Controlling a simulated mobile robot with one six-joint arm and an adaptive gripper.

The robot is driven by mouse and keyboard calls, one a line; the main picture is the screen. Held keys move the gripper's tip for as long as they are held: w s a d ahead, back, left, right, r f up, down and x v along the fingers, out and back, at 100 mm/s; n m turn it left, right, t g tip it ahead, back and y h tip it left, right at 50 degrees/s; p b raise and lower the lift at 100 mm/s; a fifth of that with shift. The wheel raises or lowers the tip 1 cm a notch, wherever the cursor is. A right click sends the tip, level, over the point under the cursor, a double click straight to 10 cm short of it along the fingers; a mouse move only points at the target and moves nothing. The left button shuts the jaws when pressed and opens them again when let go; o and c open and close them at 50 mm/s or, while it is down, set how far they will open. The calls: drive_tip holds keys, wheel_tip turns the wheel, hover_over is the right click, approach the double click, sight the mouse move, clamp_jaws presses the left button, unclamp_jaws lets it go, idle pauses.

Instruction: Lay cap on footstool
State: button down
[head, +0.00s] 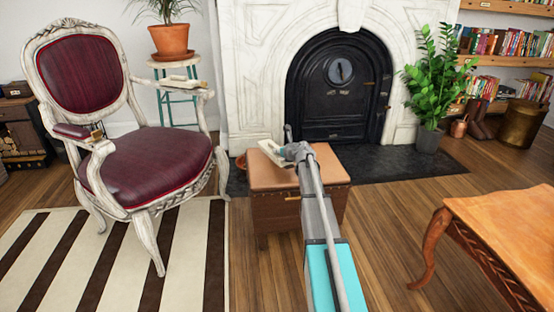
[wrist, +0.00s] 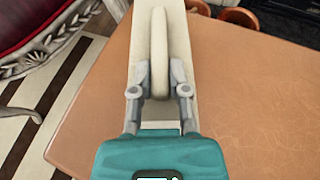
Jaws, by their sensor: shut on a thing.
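The footstool (head: 265,178) is a brown box with a tan leather top, standing in front of the fireplace. Its top fills much of the wrist view (wrist: 240,95). My gripper (head: 290,150) is over this top. In the wrist view my gripper (wrist: 158,82) is shut on the raised bar of a long cream board-like thing (wrist: 140,45). This thing (head: 268,153) also shows at the top's far left part in the head view. It does not look like a cap, and I cannot tell whether it touches the leather. I make out no clear cap elsewhere.
A burgundy armchair (head: 150,155) stands left, with a pale thing (head: 180,82) by its far armrest. A wooden table (head: 500,225) is at right. Terracotta pots (wrist: 238,15) sit behind the footstool. The right part of the footstool top is bare.

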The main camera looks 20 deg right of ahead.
drive_tip(key=shift+w+d+f+b, duration=0.15)
drive_tip(key=shift+w+f+b, duration=0.2)
drive_tip(key=shift+f, duration=0.2)
drive_tip(key=shift+s+f+b, duration=0.1)
drive_tip(key=shift+f+b, duration=1.2)
drive_tip(key=shift+f, duration=0.2)
drive_tip(key=c, duration=0.6)
unclamp_jaws()
drive_tip(key=shift+r, duration=0.1)
drive_tip(key=shift+r, duration=0.2)
drive_tip(key=p+v, duration=0.4)
drive_tip(key=v, duration=0.8)
drive_tip(key=shift+p, duration=0.3)
